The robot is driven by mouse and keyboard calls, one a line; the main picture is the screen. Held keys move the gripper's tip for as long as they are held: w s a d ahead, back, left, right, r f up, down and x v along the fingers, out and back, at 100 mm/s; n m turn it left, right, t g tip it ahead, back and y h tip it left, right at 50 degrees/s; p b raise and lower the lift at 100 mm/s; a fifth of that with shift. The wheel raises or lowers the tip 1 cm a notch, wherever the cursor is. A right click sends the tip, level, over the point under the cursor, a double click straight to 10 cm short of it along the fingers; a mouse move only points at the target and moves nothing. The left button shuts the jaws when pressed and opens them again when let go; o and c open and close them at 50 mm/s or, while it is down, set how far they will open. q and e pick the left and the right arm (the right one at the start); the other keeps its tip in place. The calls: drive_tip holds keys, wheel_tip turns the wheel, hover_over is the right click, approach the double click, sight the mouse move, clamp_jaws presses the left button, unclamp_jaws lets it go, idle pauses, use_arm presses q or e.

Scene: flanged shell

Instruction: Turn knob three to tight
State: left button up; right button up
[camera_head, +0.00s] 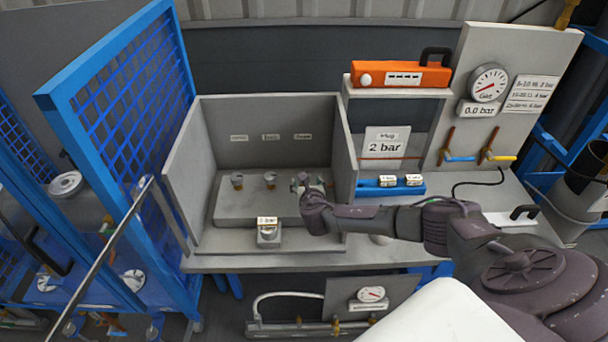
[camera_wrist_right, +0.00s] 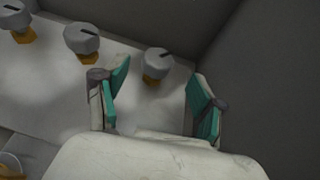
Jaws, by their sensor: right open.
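Three grey knobs on brass stems stand in a row on a grey block (camera_head: 240,208) inside a grey open-fronted box. In the head view the left knob (camera_head: 237,181) and middle knob (camera_head: 270,180) show clearly. The third, rightmost knob is mostly hidden there by my right gripper (camera_head: 308,184). In the right wrist view the third knob (camera_wrist_right: 158,63) shows between and beyond the teal-padded fingers of my right gripper (camera_wrist_right: 158,100). The fingers are apart and do not appear to touch the knob. A dark line marks its top. My left gripper is not in view.
The box's right wall (camera_head: 345,150) rises close beside my right gripper. A small labelled fixture (camera_head: 268,234) stands in front of the block. A blue mesh panel (camera_head: 130,90) is at the left. Gauges and valves are at the right.

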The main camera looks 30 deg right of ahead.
drive_tip(key=b+x, duration=0.1)
drive_tip(key=x, duration=0.5)
drive_tip(key=shift+w+f, duration=0.2)
drive_tip(key=shift+w, duration=0.1)
drive_tip(key=shift+d, duration=0.1)
drive_tip(key=c, duration=1.2)
drive_tip(key=shift+o, duration=0.2)
